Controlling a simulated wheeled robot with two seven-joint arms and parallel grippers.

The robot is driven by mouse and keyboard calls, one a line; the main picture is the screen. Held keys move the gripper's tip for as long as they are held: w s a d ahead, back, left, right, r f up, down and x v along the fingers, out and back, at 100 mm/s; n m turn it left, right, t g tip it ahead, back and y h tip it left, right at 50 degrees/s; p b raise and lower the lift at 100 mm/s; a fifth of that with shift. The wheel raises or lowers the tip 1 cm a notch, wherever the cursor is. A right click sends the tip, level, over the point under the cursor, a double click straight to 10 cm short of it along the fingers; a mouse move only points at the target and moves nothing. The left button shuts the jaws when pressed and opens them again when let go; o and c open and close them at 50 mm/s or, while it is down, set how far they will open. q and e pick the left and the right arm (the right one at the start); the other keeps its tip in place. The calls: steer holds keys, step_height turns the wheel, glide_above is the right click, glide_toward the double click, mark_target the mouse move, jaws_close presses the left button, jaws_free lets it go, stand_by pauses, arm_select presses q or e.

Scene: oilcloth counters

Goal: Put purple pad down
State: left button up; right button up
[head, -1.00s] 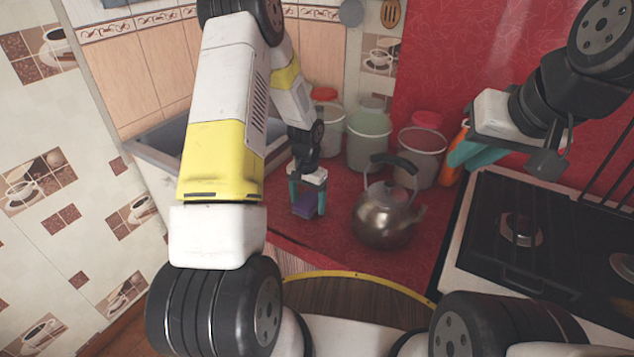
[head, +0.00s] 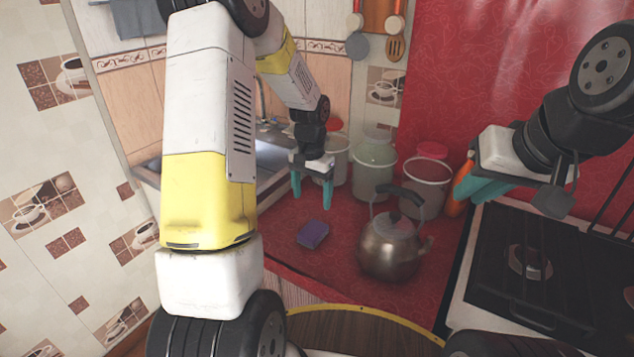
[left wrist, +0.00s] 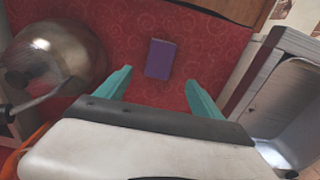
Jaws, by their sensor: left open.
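The purple pad (head: 313,234) lies flat on the red counter (head: 330,268), left of the kettle. In the left wrist view the purple pad (left wrist: 161,59) shows beyond the fingertips, between their lines. My left gripper (head: 312,197) is open and empty, raised above the pad and apart from it. Its teal fingers also show in the left wrist view (left wrist: 158,86). My right gripper (head: 480,185) is at the right, above the stove's left edge. Its teal fingers are seen from the side, and whether they are parted is unclear.
A metal kettle (head: 390,248) stands close right of the pad. Several lidded containers (head: 374,172) stand behind it. A stove (head: 535,265) is at the right and a sink (head: 270,160) behind my left arm. Red counter around the pad is clear.

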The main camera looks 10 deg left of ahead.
arm_select(q)
steer(key=s+r+n+t, duration=0.15)
steer(key=s+r, duration=0.35)
steer(key=r, duration=0.7)
steer(key=s+d+r+n+t+h, duration=0.1)
steer(key=s+r+t, duration=0.1)
steer(key=s+r, duration=0.3)
steer(key=s+d+r+t+h, duration=0.1)
steer(key=s+r, duration=0.4)
steer(key=s, duration=0.8)
steer(key=shift+s+r+n+t, duration=0.35)
steer(key=shift+r+t, duration=0.05)
steer(key=shift+t, duration=0.35)
steer(key=shift+o, duration=0.2)
steer(key=shift+d, duration=0.1)
